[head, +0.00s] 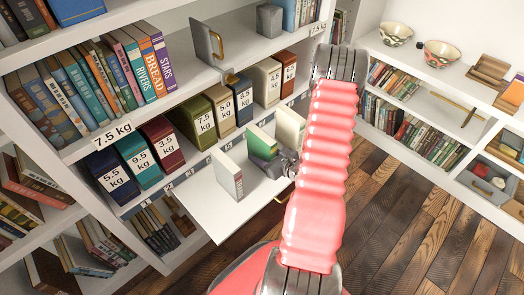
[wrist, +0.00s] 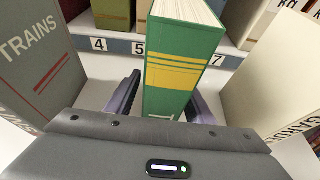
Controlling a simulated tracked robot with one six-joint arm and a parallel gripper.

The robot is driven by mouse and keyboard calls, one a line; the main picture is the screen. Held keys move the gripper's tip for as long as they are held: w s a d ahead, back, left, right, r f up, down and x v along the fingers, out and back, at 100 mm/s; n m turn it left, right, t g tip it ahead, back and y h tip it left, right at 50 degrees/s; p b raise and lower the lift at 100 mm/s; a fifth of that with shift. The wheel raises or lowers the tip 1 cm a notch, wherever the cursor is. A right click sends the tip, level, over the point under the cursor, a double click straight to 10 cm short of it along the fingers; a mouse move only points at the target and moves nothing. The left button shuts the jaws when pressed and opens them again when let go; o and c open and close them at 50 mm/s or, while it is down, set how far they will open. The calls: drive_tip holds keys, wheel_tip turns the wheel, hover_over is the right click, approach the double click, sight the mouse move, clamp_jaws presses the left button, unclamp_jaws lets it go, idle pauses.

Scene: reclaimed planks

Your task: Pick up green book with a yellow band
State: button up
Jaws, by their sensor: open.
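The green book with a yellow band (wrist: 178,75) stands upright on the pull-out shelf, its spine facing the wrist camera. It also shows in the head view (head: 262,144), partly hidden by my gripper. My gripper (wrist: 160,105) is open, with one dark finger on the left of the book and the other on its right. The lower part of the spine is hidden behind the gripper body. In the head view my gripper (head: 285,162) reaches in from the right. I cannot tell whether the fingers touch the book.
A grey TRAINS book (wrist: 35,55) stands to the left and a cream GARDEN book (wrist: 275,75) to the right, both close to the gripper. Weight-labelled boxes (head: 201,123) line the shelf behind. The pull-out shelf (head: 225,215) has bare room at its front.

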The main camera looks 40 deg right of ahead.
clamp_jaws()
idle(0.6)
